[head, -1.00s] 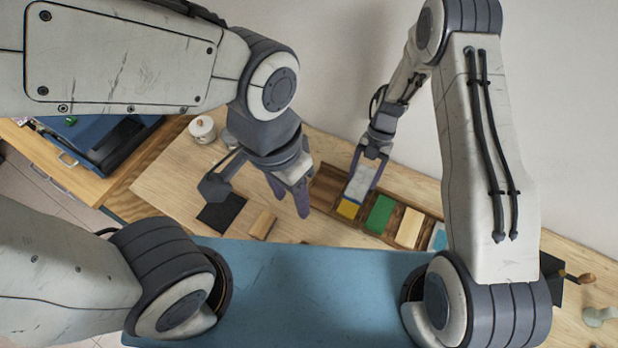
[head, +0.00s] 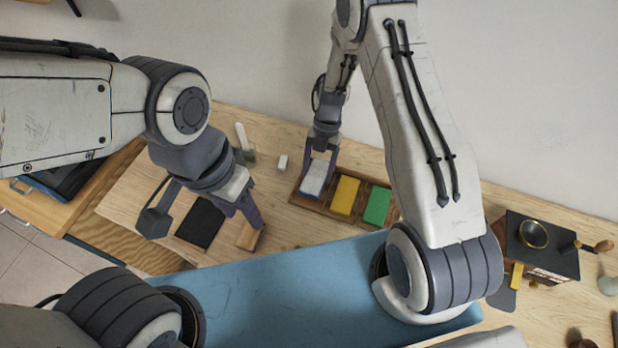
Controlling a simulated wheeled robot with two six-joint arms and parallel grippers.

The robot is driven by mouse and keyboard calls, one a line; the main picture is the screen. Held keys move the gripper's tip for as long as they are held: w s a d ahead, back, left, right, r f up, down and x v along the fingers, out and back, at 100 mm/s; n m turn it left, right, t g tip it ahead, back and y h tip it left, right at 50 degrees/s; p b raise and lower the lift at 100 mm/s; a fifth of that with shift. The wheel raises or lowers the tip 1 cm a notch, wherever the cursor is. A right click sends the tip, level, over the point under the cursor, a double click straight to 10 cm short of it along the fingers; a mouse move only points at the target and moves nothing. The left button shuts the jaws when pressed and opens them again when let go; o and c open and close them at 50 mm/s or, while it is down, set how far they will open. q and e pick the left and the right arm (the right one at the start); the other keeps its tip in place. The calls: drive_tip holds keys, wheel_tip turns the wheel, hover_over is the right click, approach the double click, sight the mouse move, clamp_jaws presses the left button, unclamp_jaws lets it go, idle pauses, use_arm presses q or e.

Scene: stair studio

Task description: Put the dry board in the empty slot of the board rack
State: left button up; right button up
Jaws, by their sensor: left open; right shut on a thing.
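The wooden board rack (head: 356,223) lies near the wall, in the middle of the view. A white board with a blue edge (head: 313,180) is at the rack's left end. My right gripper (head: 319,165) is shut on this board from above. The board overlaps the left slot, but I cannot tell whether it is fully seated. A yellow board (head: 345,196) and a green board (head: 377,206) stand to its right. My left gripper (head: 244,212) is open, just above or beside a small wooden block (head: 249,237).
A black pad (head: 200,224) lies left of the block. A small white object (head: 282,162) and a white-handled tool (head: 243,140) are behind. A blue surface (head: 290,290) spans the front. A dark grinder-like box (head: 541,245) stands right. Bare wood lies left of the rack.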

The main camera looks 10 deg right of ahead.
sight(317, 169)
drive_tip(key=shift+w+a+f, duration=0.1)
drive_tip(key=shift+a+f, duration=0.05)
wheel_tip(317, 169, down, 4)
drive_tip(key=b, duration=0.4)
drive_tip(key=shift+a, duration=0.1)
drive_tip(key=o, duration=1.2)
drive_tip(key=shift+o, duration=0.2)
